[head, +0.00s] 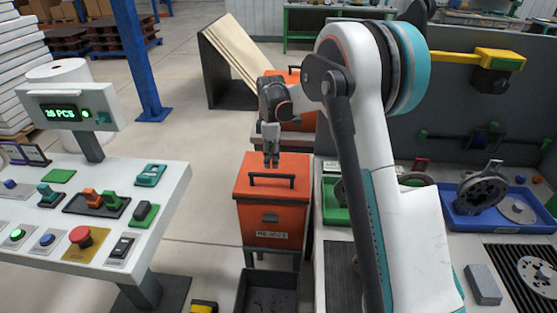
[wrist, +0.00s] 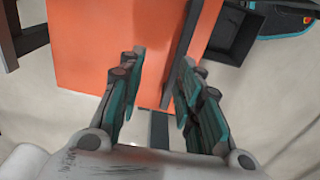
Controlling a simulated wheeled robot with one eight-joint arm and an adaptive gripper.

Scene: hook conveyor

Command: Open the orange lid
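The orange lid (head: 257,192) lies shut on an orange metal box (head: 258,222) with a label on its front. A black bar handle (head: 272,181) runs across the lid. In the head view my gripper (head: 271,164) points down just above the handle. In the wrist view the orange lid (wrist: 85,50) fills the upper middle. The dark handle (wrist: 188,45) shows beside the right fingertip, and I cannot tell whether they touch. My gripper (wrist: 160,65) has its two fingers apart, with nothing between them.
A white control desk (head: 165,190) with buttons stands left of the box. A dark open bin (head: 267,293) is in front of it. Another orange box (head: 300,125) stands behind. A workbench with a blue tray (head: 460,221) and green tray (head: 330,214) is at right.

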